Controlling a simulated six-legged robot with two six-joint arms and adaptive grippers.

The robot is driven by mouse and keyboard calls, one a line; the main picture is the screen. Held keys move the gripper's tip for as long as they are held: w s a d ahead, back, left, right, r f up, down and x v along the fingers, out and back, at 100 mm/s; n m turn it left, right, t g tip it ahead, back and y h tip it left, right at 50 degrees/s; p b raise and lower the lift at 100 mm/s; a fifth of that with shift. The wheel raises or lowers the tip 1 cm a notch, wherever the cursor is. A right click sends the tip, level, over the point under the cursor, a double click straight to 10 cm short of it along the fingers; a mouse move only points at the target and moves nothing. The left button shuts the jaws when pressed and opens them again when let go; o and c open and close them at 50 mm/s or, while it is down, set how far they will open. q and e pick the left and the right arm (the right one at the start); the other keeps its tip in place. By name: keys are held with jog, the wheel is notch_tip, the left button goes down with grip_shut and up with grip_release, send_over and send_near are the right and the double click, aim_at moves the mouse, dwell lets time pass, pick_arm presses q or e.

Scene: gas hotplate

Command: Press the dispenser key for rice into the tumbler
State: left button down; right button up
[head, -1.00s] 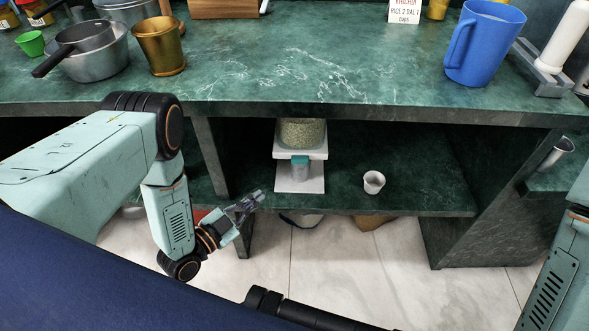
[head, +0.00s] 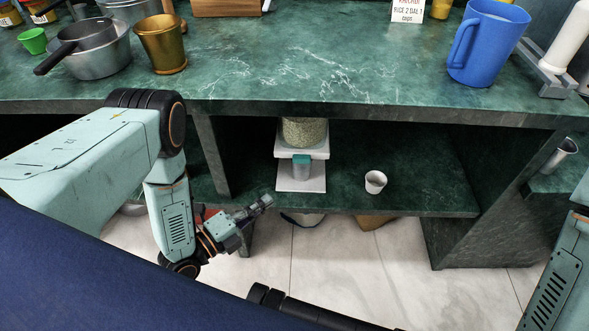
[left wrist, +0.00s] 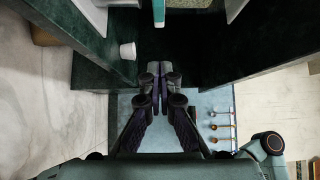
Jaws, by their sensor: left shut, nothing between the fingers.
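The white rice dispenser (head: 318,142) stands on the shelf under the counter, with a grain-filled hopper (head: 304,132). In the left wrist view the teal key (left wrist: 158,12) shows at the top edge; the tumbler cannot be made out there. My left gripper (head: 268,201) is shut and empty, in front of the shelf edge, lower and left of the dispenser base, apart from it. In the left wrist view its fingertips (left wrist: 160,68) are together. My right gripper is out of view.
A small white cup (head: 375,182) stands on the shelf right of the dispenser. The green counter (head: 330,75) overhangs the shelf. A panel (head: 208,155) stands left of the dispenser. A blue jug (head: 486,45) and a brass cup (head: 162,45) are on the counter.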

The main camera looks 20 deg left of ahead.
pick_arm(q)
jog(key=shift+w, duration=0.1)
jog(key=b, duration=0.5)
send_near(305, 161)
jog(key=d+x, duration=0.1)
jog(key=x, duration=0.4)
jog(key=shift+w+a+f+b, duration=0.15)
jog(key=shift+w+b, duration=0.2)
jog(key=shift+w, duration=0.05)
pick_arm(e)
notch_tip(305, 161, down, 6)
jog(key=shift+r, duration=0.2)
pick_arm(q)
jog(key=shift+w, duration=0.1)
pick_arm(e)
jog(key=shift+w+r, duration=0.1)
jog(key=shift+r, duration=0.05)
